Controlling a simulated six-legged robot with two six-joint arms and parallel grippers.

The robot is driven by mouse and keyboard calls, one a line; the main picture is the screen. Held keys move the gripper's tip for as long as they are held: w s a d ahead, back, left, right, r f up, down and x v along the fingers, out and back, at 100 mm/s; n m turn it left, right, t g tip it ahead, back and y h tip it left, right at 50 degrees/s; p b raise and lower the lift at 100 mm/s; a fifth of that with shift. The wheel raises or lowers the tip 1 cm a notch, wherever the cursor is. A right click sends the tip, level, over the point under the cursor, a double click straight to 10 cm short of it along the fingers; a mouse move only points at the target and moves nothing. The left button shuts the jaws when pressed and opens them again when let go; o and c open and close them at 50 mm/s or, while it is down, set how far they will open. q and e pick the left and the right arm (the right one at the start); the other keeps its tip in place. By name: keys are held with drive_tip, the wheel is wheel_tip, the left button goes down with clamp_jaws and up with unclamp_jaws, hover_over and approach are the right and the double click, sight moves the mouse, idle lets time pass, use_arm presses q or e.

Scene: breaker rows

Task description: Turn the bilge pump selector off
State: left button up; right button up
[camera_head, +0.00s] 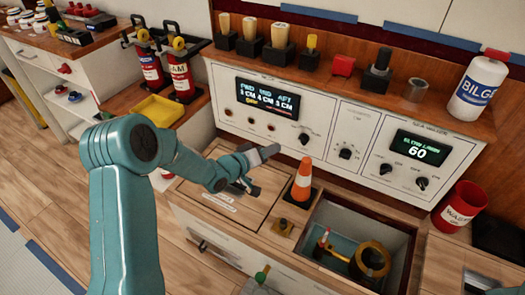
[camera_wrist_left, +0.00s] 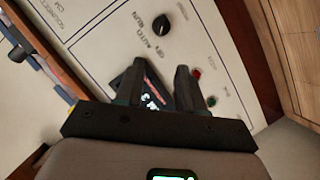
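The bilge pump selector appears to be the black knob (camera_head: 304,138) below and right of the lit FWD MID AFT display (camera_head: 268,106) on the white panel. In the left wrist view a black knob (camera_wrist_left: 161,26) shows beyond my fingertips, with OFF, AUTO and a third label beside it. Its exact setting is hard to read. My left gripper (camera_head: 259,170) is open and empty, in front of the panel, left of and below the knob. In the wrist view its fingers (camera_wrist_left: 158,80) are apart, with the display behind them; neither touches the knob. My right gripper is out of view.
An orange cone (camera_head: 302,180) stands just right of my left gripper. An open bin (camera_head: 390,212) lies right of it. More knobs (camera_head: 345,153) sit further right on the panel. Fire extinguishers (camera_head: 180,78) stand at left, a BILGE bottle (camera_head: 478,88) on the right shelf.

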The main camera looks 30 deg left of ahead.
use_arm(q)
drive_tip(key=v, duration=0.2)
drive_tip(key=shift+s+a, duration=0.1)
drive_tip(key=shift+s, duration=0.2)
drive_tip(key=shift+r, duration=0.1)
drive_tip(key=s+d+f+g+h, duration=0.1)
drive_tip(key=s+d+f+g, duration=0.15)
drive_tip(key=d+f, duration=0.35)
drive_tip(key=s+d+f+g, duration=0.2)
drive_tip(key=s+d+f, duration=0.2)
drive_tip(key=d+f, duration=0.15)
drive_tip(key=s+d+f+m+g+y, duration=0.15)
drive_tip(key=s+f+g, duration=0.35)
drive_tip(key=s, duration=0.7)
drive_tip(key=s+d+f+m+g, duration=0.25)
drive_tip(key=s+f+g, duration=0.2)
drive_tip(key=s, duration=0.75)
wheel_tip(320, 180, up, 18)
drive_tip(key=p, duration=1.8)
drive_tip(key=shift+f+p, duration=0.15)
drive_tip(key=shift+p, duration=0.25)
